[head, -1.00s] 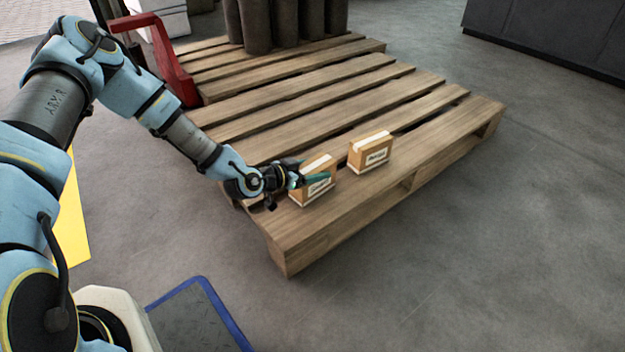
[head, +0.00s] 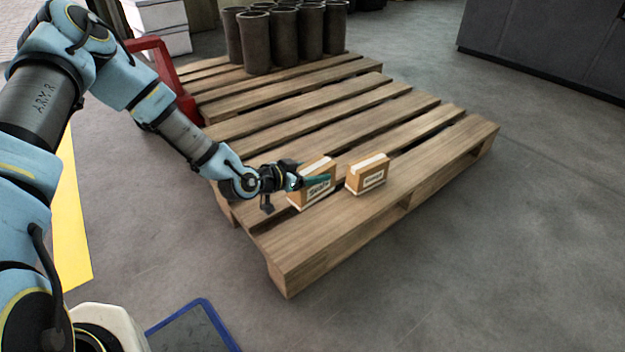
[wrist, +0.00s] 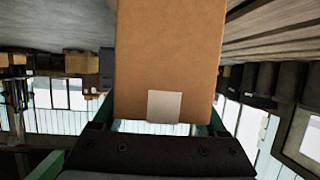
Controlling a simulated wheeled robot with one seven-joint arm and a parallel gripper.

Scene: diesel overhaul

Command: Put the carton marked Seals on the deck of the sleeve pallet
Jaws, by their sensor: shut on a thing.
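My gripper (head: 308,181) is shut on a brown carton with a white top strip (head: 314,190). The carton's white label is small and blurred and seems to read Seals. In the wrist view the carton (wrist: 168,60) fills the middle between the teal fingers, a plain pale patch on its face. It is upright at the near left part of the sleeve pallet (head: 330,235); I cannot tell whether its base touches the deck. A second similar carton (head: 367,175) stands on the deck just to its right, apart from it; its label is unreadable.
Several dark cylinder sleeves (head: 257,45) stand at the pallet's far end. A red pallet-truck handle (head: 160,62) rises at the left. The deck's right part is bare. A dark cabinet (head: 550,40) stands at the far right. A blue-edged plate (head: 195,330) is at the bottom.

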